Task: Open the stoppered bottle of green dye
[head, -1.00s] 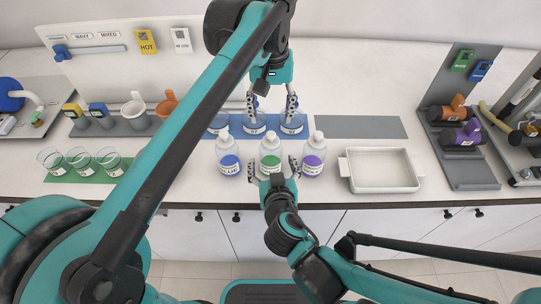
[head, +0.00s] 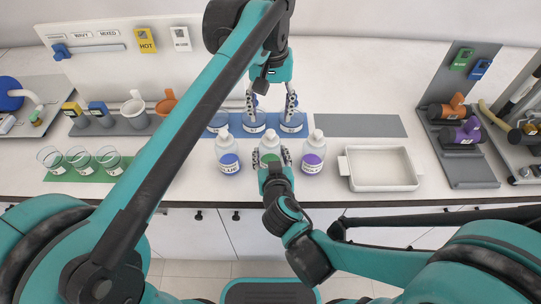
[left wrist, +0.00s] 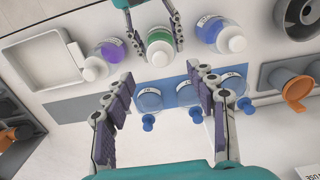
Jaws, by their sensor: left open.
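The green dye bottle (head: 270,148) stands upright with its white stopper on, between two other stoppered bottles. In the left wrist view it shows at the top middle (left wrist: 160,38). My right gripper (head: 271,158) has a finger on each side of the green bottle, with small gaps that make it look open; it also shows in the left wrist view (left wrist: 159,50). Its palm hides the bottle's lower front in the head view. My left gripper (head: 272,106) is open and empty, pointing down behind the green bottle, above the blue mat (head: 314,118).
A blue bottle (head: 228,155) stands left of the green one and a purple bottle (head: 313,155) right of it. Blue-lidded dishes (head: 291,123) sit on the blue mat. A white tray (head: 417,176) lies farther right. Glass beakers (head: 108,160) stand at left.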

